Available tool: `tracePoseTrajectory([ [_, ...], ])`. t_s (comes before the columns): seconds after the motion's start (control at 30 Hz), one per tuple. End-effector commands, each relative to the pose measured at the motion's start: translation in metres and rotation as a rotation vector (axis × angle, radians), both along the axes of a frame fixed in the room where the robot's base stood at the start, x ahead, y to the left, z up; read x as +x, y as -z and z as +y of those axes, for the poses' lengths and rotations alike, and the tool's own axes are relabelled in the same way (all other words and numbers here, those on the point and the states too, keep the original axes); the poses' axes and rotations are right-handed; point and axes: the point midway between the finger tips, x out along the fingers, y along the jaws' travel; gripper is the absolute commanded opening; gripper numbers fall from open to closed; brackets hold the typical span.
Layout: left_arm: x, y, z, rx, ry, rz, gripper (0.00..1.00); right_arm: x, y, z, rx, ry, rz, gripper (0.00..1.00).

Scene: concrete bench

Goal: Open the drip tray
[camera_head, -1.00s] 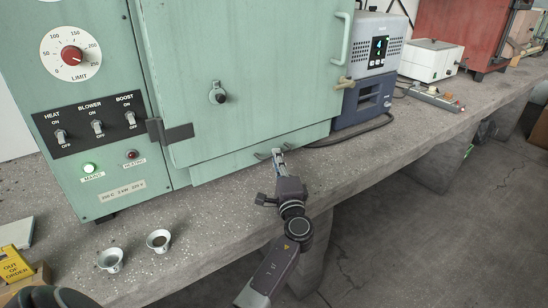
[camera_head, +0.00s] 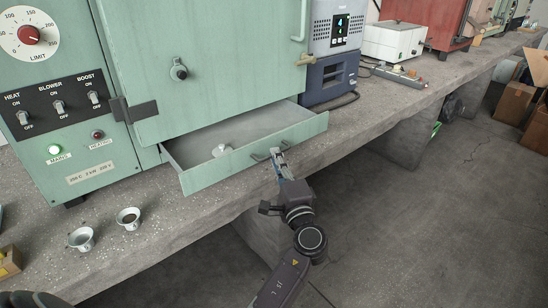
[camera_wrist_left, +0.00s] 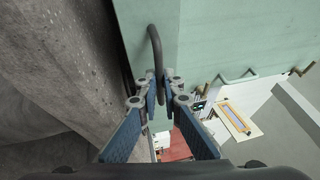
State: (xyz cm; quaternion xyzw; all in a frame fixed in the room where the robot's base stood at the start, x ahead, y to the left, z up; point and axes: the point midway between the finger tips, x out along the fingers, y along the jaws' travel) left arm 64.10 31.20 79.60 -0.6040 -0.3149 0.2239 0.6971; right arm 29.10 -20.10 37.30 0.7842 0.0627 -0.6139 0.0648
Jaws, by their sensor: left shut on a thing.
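The drip tray (camera_head: 235,153) is a pale green drawer at the foot of the green oven, and it stands pulled out over the bench with its inside showing. In the left wrist view the fingertips (camera_wrist_left: 158,90) close around the curved handle (camera_wrist_left: 155,45), with the green front behind. My right gripper is not clearly in view; only a dark rounded shape shows at the lower left of the head view.
The oven door (camera_head: 200,65) is shut above the tray. Two small metal cups (camera_head: 128,218) stand on the bench at the left. A blue-grey device (camera_head: 332,50) stands right of the oven. The concrete bench (camera_head: 190,240) ends just in front of the tray.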

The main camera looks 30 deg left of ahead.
Motion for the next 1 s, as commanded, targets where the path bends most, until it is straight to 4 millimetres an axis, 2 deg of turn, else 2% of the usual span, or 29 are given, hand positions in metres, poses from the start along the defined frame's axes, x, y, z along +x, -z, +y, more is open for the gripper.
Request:
tracePoseTrajectory([
  [0.27, 0.000, 0.001, 0.000, -0.001, 0.000, 0.002, 0.00, 0.000, 0.000, 0.000, 0.000, 0.000, 0.000, 0.40],
  [0.3, 0.000, 0.001, 0.000, -0.001, 0.000, 0.002, 0.09, 0.000, 0.000, 0.000, 0.000, 0.000, 0.000, 0.40],
  [0.47, 0.000, 0.001, 0.000, 0.000, 0.000, 0.001, 0.24, 0.000, 0.000, 0.000, 0.000, 0.000, 0.000, 0.40],
  [0.77, -0.002, 0.001, -0.002, -0.001, 0.001, 0.001, 0.24, 0.000, 0.000, -0.001, -0.001, 0.000, 0.001, 0.40],
  [1.0, -0.026, 0.008, -0.027, -0.001, 0.003, 0.003, 0.24, 0.000, 0.000, 0.000, 0.000, 0.000, 0.001, 0.40],
])
